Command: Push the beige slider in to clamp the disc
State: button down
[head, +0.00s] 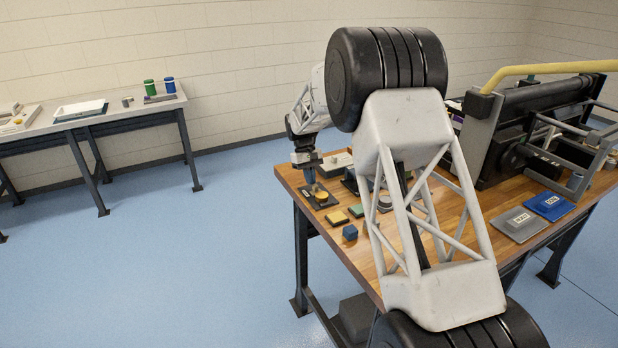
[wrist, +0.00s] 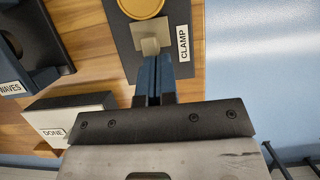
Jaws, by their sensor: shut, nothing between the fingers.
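The clamp is a dark plate (wrist: 122,42) with a white CLAMP label (wrist: 183,43), near the table's left corner in the head view (head: 306,196). The head view shows my gripper (head: 310,180) pointing down.
A box labelled DONE (wrist: 62,118) and a dark item labelled WAVES (wrist: 30,75) stand left of my fingers. My arm hides part of the wooden table (head: 372,262).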

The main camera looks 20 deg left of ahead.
jog(key=shift+s+d+f, duration=0.2)
dwell(0.3)
jog(key=shift+w+a, duration=0.55)
jog(key=shift+a, duration=0.05)
jog(key=shift+w+a+r, duration=0.2)
jog(key=shift+w+a, duration=0.3)
jog(key=shift+w, duration=0.05)
jog(key=shift+w+a+r, duration=0.15)
jog(key=shift+w+a, duration=0.35)
jog(key=v, duration=0.9)
jog(key=shift+r, duration=0.35)
jog(key=shift+r, duration=0.1)
